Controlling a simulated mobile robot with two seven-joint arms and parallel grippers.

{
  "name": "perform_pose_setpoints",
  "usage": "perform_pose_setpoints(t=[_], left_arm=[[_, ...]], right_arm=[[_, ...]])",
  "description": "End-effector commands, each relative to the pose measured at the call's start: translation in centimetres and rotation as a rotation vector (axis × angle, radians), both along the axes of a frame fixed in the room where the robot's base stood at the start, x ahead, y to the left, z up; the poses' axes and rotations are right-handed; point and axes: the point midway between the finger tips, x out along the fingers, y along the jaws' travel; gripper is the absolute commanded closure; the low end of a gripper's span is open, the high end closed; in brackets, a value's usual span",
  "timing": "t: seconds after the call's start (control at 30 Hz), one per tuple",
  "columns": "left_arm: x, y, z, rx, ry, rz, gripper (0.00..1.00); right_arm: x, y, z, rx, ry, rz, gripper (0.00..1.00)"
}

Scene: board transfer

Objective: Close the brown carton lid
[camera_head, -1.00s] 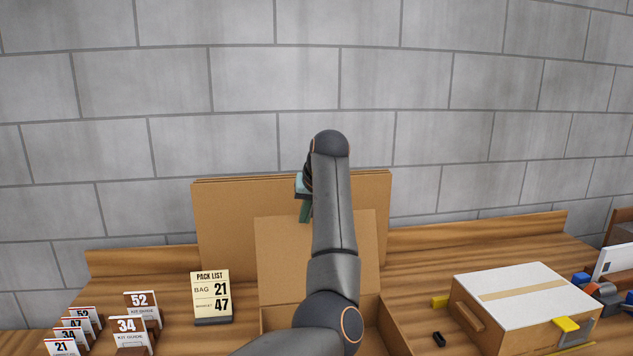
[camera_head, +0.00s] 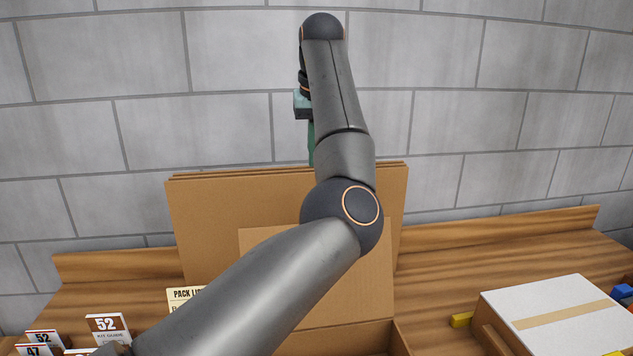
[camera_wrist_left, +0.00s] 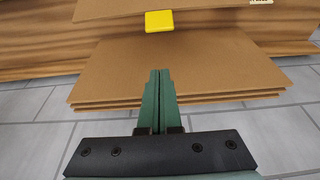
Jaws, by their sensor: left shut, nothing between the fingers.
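The brown carton (camera_head: 401,340) is at the bottom centre of the head view, mostly cut off and hidden by my left arm. Its lid (camera_head: 378,285) stands raised behind it, in front of larger brown boards. My left gripper (camera_head: 311,158) is high behind the arm, at the top edge of those boards. In the left wrist view its green fingers (camera_wrist_left: 160,75) are shut and empty. The lid (camera_wrist_left: 115,9) shows at the top there, with a yellow tab (camera_wrist_left: 160,21) on its edge, apart from the fingertips. My right gripper is not in view.
Large brown boards (camera_head: 215,215) lean upright near the grey block wall. A white-topped box (camera_head: 555,300) is at the right, a yellow piece (camera_head: 462,320) beside it. Number cards (camera_head: 108,327) and a pack list card (camera_head: 184,295) are at the left.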

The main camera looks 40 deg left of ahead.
Motion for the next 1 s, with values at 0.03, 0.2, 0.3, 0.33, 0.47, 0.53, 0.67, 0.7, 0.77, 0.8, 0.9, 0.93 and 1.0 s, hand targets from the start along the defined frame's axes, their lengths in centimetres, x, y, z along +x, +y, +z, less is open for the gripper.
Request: perform_pose_setpoints(t=[0.03,0.2,0.3,0.33,0.47,0.53,0.67,0.7,0.77,0.8,0.9,0.93,1.0], left_arm=[[0.0,0.0,-0.3,-0.001,0.002,0.0,1.0],[0.4,0.6,-2.6,0.001,0.005,0.003,1.0],[0.8,1.0,-4.5,-0.002,0.004,0.002,1.0],[0.9,1.1,-5.1,-0.001,0.003,0.002,1.0],[1.4,1.8,-7.8,-0.001,0.003,0.002,1.0],[1.7,2.1,-9.3,-0.001,0.003,0.001,1.0],[1.0,1.1,-8.8,0.002,-0.004,0.0,1.0],[0.7,0.7,-8.7,0.001,-0.004,0.0,1.0],[0.3,0.3,-8.4,0.001,-0.002,0.001,1.0],[0.1,0.0,-8.3,0.001,-0.002,0.001,1.0],[-0.3,-0.4,-8.1,0.002,-0.001,0.0,1.0],[-0.4,-0.5,-8.1,0.002,-0.001,0.0,1.0],[-0.5,-0.6,-8.0,0.001,0.0,0.001,1.0]], right_arm=[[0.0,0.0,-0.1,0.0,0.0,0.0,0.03],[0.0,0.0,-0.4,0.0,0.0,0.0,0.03],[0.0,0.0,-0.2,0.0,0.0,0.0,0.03],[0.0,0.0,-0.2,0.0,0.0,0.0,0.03],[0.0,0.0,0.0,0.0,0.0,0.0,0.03],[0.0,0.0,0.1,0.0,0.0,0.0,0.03],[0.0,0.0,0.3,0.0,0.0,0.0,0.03],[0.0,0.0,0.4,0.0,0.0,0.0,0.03],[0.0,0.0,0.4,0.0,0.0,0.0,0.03],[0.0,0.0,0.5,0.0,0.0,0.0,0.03],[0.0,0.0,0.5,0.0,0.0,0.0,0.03],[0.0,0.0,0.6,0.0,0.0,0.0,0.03],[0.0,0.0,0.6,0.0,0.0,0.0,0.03]])
